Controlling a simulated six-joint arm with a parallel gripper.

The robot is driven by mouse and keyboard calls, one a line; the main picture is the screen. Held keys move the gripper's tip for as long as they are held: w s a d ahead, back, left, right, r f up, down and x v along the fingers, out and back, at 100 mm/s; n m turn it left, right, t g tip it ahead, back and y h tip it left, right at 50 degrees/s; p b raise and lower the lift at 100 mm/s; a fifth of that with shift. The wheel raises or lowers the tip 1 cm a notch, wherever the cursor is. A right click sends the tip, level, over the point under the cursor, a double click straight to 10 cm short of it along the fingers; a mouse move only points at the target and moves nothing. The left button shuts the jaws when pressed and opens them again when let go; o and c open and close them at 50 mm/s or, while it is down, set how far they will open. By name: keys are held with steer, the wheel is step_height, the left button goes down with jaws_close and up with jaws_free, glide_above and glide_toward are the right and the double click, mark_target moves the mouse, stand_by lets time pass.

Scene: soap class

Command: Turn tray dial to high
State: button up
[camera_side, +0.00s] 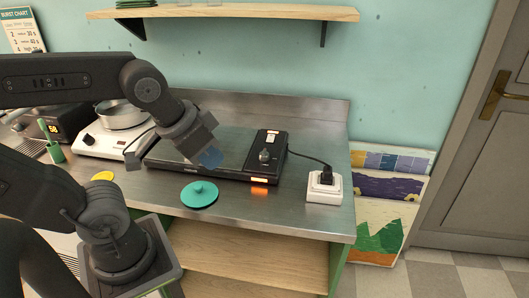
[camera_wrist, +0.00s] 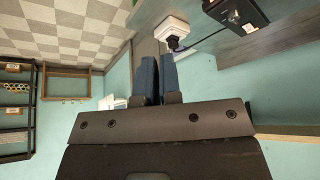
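The tray (camera_side: 215,165) is a long, flat black warming plate on the steel counter. Its raised black control box (camera_side: 268,142) at the right end carries a round dial (camera_side: 264,156). An orange light glows at the front, below the dial. In the wrist view the control box (camera_wrist: 257,12) is at the upper right, partly cut off by the frame edge, with the dial (camera_wrist: 233,16) on it. My gripper (camera_side: 211,158) hangs over the tray, left of the dial and apart from it. Its blue fingers (camera_wrist: 158,78) lie side by side with nothing visible between them.
A white socket block (camera_side: 324,188) with a black plug stands right of the tray, joined to it by a cord. A teal lid (camera_side: 199,194) lies in front. A white hot plate (camera_side: 108,140) with a metal pot (camera_side: 120,116) stands at left. A wooden shelf (camera_side: 240,11) hangs above.

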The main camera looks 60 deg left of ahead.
steer(key=shift+o, duration=0.6)
steer(key=shift+w+a+r+n, duration=0.15)
steer(key=shift+w+n, duration=0.15)
steer(key=o, duration=0.5)
steer(key=w+a+n, duration=0.1)
steer(key=w+n, duration=0.1)
steer(key=w+a+r+n+g, duration=0.1)
steer(key=w+n, duration=0.3)
steer(key=shift+w+a+r, duration=0.2)
steer(key=shift+a+r, duration=0.15)
steer(key=shift+a, duration=0.05)
steer(key=shift+c, duration=0.2)
steer(key=o, duration=0.4)
steer(key=w+a+n, duration=0.2)
steer(key=w, duration=0.1)
steer(key=w+a+n+g, duration=0.1)
steer(key=w+n, duration=0.1)
steer(key=n, duration=0.1)
steer(key=w+a+f+n+g, duration=0.1)
steer(key=w+a+n, duration=0.1)
steer(key=w+n, duration=0.1)
steer(key=shift+w+a+y, duration=0.3)
steer(key=shift+a, duration=0.05)
steer(key=n+g, duration=0.3)
steer(key=n, duration=0.9)
glide_above(264, 150)
step_height(264, 150, down, 9)
step_height(264, 150, down, 13)
steer(key=shift+d, duration=0.15)
steer(key=c, duration=0.9)
